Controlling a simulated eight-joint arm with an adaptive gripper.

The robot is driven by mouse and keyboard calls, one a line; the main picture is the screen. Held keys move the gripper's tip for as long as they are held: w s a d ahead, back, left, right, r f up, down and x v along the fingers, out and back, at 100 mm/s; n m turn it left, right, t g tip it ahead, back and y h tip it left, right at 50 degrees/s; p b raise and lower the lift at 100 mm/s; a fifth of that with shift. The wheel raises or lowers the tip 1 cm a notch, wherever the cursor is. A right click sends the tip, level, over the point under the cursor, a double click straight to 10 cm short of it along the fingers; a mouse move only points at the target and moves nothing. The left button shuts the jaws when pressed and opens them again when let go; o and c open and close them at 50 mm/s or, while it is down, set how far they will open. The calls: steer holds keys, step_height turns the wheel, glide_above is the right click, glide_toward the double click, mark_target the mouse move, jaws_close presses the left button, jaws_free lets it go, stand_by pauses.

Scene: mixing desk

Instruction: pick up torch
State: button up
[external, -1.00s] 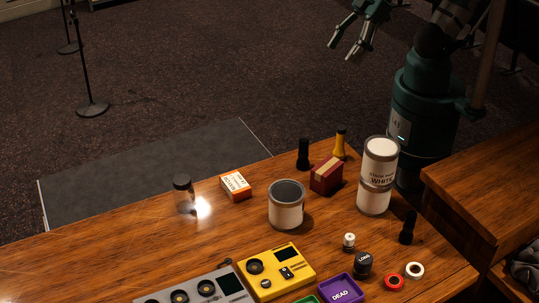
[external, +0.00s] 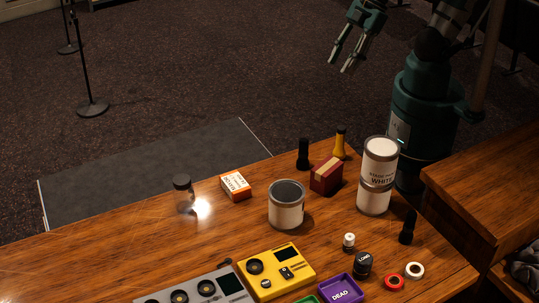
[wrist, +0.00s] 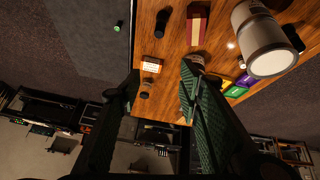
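Two slim black upright things stand on the desk: one (external: 303,154) at the back edge beside the dark red box, the other (external: 407,227) at the right. I cannot tell for certain which is the torch. The back one also shows in the wrist view (wrist: 162,22), near the top. A yellow, dark-topped thing (external: 340,143) stands behind the red box. My gripper (external: 341,66) is open and empty, in the air beyond the desk's back edge. Its spread fingers also show in the wrist view (wrist: 160,76).
The dark red box (external: 326,176), tall white paint can (external: 374,197), open tin (external: 286,207), orange-white box (external: 236,186) and glass jar (external: 184,196) stand around the back of the desk. A yellow device (external: 276,272) and purple tray (external: 342,290) lie nearer. The desk's left side is clear.

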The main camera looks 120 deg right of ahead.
step_height(320, 180, down, 12)
steer(key=n+g+b, duration=0.3)
steer(key=n+b, duration=0.1)
steer(key=n, duration=0.3)
steer(key=n+g+b, duration=0.3)
steer(key=n+b, duration=0.1)
steer(key=n, duration=0.3)
glide_above(340, 143)
steer(key=d, duration=0.1)
steer(key=f, duration=1.1)
steer(key=shift+s+d, duration=0.15)
steer(key=shift+s, duration=0.1)
steer(key=shift+s+f+n, duration=0.25)
steer(key=shift+f+n, duration=0.25)
steer(key=shift+f, duration=0.5)
steer(key=shift+f+b, duration=0.35)
steer(key=shift+f, duration=0.95)
steer(key=shift+f, duration=0.2)
steer(key=shift+f+b, duration=0.8)
steer(key=shift+f, duration=1.6)
